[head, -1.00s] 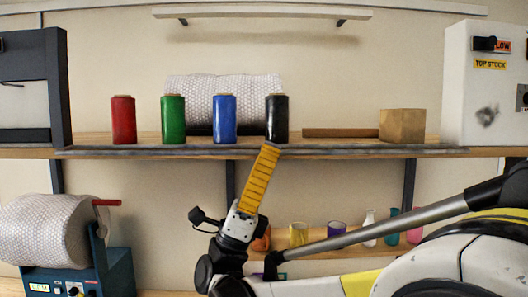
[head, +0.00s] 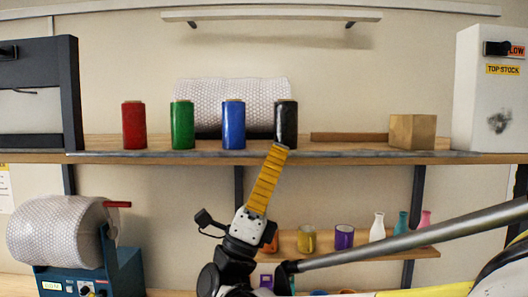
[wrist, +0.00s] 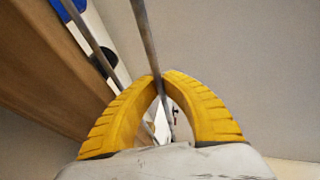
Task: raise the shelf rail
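The shelf rail (head: 350,154) is a long thin grey bar along the front edge of the wooden shelf, in front of the spools' feet. My gripper (head: 280,147) has yellow ribbed fingers and reaches up to the rail from below, just under the black spool. In the wrist view my gripper (wrist: 160,77) has its fingertips drawn together with a grey bar (wrist: 146,35) running between them; it looks shut on the rail. The exact contact is hard to see. The rail looks level in the head view.
Red (head: 134,125), green (head: 182,125), blue (head: 233,125) and black (head: 286,122) spools stand behind the rail. A bubble-wrap roll (head: 230,98) and a cardboard box (head: 412,132) are also on the shelf. A lower shelf (head: 395,247) holds small vases and cups.

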